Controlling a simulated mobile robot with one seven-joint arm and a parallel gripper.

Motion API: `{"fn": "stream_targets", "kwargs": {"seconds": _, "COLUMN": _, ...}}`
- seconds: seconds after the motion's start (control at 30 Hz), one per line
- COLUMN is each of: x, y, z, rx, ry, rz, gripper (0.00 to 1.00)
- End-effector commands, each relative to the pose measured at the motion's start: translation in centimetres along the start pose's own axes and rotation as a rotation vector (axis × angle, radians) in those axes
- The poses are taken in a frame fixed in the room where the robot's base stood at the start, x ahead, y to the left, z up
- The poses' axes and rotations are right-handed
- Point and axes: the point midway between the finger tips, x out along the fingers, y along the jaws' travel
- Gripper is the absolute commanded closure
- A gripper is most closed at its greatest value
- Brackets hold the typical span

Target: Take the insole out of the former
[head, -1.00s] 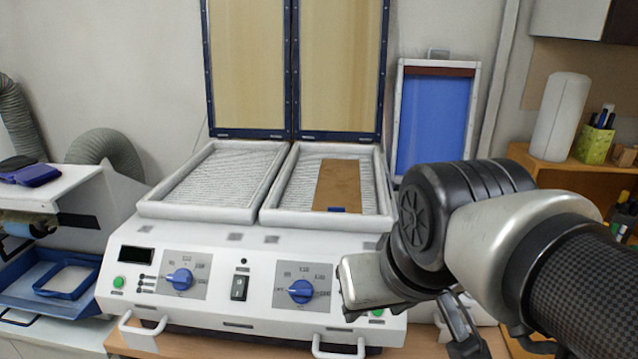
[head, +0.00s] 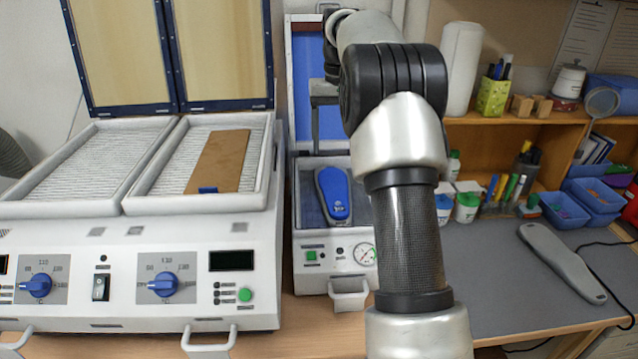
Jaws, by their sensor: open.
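The former (head: 325,285) is a white box with a pressure gauge at the middle of the head view. Its framed blue lid (head: 303,85) stands open behind it. A blue insole (head: 334,190) lies in its dark bed, toe end away from me, with small pale marks near the heel. My gripper (head: 327,140) is open and empty, in front of the raised lid and apparently above the bed's far part. It is apart from the insole. My forearm hides one finger and part of the former's right side.
A two-tray heater (head: 130,290) with raised lids stands left; a brown sheet (head: 218,165) lies in its right tray. A shelf with pens and blue bins (head: 563,210) is at right. A grey insole-shaped piece (head: 562,262) lies on the grey worktop.

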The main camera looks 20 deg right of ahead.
Motion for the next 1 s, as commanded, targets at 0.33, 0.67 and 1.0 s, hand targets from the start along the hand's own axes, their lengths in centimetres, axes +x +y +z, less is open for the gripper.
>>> {"fn": "stream_targets", "kwargs": {"seconds": 0.33, "x": 5.2, "y": 0.9, "z": -1.2, "rx": 0.013, "ry": -0.03, "rz": 0.001, "gripper": 0.3}}
{"fn": "stream_targets", "kwargs": {"seconds": 0.67, "x": 12.0, "y": 0.9, "z": -1.0, "rx": 0.013, "ry": -0.027, "rz": 0.001, "gripper": 0.3}}
{"fn": "stream_targets", "kwargs": {"seconds": 1.0, "x": 14.9, "y": 1.1, "z": -0.9, "rx": 0.013, "ry": -0.026, "rz": 0.001, "gripper": 0.3}}
